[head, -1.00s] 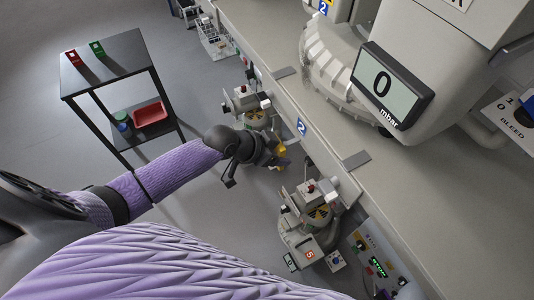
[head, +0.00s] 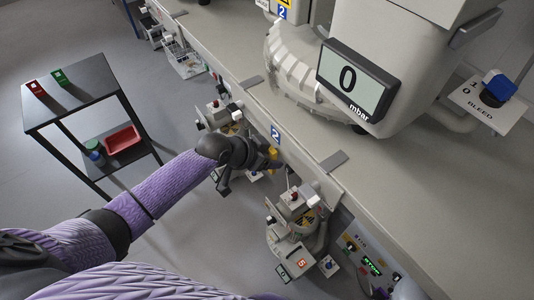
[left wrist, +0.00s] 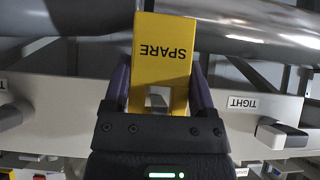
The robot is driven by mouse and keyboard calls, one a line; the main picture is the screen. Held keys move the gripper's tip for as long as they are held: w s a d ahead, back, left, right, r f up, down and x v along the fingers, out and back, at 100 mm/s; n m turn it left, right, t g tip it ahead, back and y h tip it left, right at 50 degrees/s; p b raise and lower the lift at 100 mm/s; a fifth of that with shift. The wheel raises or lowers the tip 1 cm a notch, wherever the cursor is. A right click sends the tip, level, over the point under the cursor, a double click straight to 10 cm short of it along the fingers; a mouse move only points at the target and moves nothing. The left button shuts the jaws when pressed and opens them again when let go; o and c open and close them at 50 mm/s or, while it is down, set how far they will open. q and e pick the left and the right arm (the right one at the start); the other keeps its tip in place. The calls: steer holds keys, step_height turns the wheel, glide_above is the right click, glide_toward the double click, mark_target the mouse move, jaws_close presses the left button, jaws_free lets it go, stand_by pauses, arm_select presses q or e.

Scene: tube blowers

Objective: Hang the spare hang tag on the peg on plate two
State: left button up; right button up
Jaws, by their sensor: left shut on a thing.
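The spare hang tag is a yellow block with SPARE printed on it (left wrist: 163,50), upside down in the left wrist view. My left gripper (left wrist: 158,95) is shut on it, with a purple finger on each side. In the head view a small yellow part of the tag (head: 273,153) shows beyond my left gripper (head: 265,163), just below the blue number 2 sign (head: 276,133) on the bench front. I cannot make out the peg on plate two in the head view. My right gripper is not in view.
Valve units (head: 297,212) stand along the bench front on both sides of my left gripper. A pale rail with a TIGHT label (left wrist: 243,102) and a grey lever (left wrist: 283,135) crosses the wrist view. Metal pipes (left wrist: 245,40) lie beyond. A dark cart (head: 70,90) stands at left.

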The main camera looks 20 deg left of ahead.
arm_select(q)
steer(key=o, duration=1.1)
